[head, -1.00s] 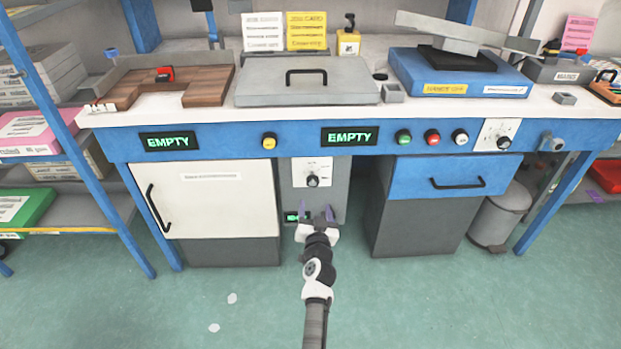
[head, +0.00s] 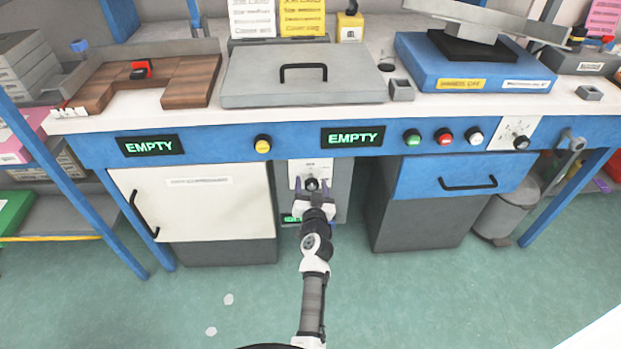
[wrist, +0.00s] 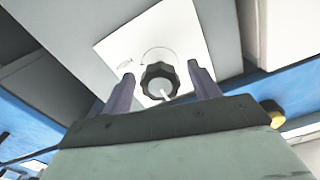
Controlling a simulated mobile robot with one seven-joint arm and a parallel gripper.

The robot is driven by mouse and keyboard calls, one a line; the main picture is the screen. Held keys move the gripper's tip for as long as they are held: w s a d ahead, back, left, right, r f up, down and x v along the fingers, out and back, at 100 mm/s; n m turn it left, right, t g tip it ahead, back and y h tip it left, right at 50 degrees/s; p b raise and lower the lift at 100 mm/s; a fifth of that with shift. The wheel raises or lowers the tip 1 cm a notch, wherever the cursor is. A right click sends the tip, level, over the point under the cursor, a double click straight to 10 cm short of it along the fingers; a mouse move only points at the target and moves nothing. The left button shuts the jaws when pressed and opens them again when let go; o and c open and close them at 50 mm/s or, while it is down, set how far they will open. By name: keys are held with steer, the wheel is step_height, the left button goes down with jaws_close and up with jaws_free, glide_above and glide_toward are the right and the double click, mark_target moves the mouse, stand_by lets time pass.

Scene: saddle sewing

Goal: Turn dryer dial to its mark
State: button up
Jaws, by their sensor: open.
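A small black dial (head: 312,184) sits on a white plate (head: 298,170) on the grey panel beside the white cabinet, under the bench. In the wrist view the dial (wrist: 159,82) shows a light cap and a white pointer line towards the bottom of the picture. A thin arc is printed round it, with a small mark to its left on the plate (wrist: 118,48). My gripper (head: 314,186) is right in front of the dial. In the wrist view its two purple fingers (wrist: 162,84) are open, one on each side of the dial, with gaps between.
A green-lit display (head: 291,218) is low on the same panel, partly behind my gripper. The white cabinet door (head: 190,205) is to the left and the blue drawer (head: 460,178) to the right. The bench's blue front edge (head: 225,148) runs above.

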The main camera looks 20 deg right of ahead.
steer(key=shift+w, duration=0.15)
steer(key=c, duration=1)
steer(key=shift+m, duration=0.4)
steer(key=m, duration=0.5)
steer(key=shift+r, duration=0.1)
steer(key=m, duration=0.6)
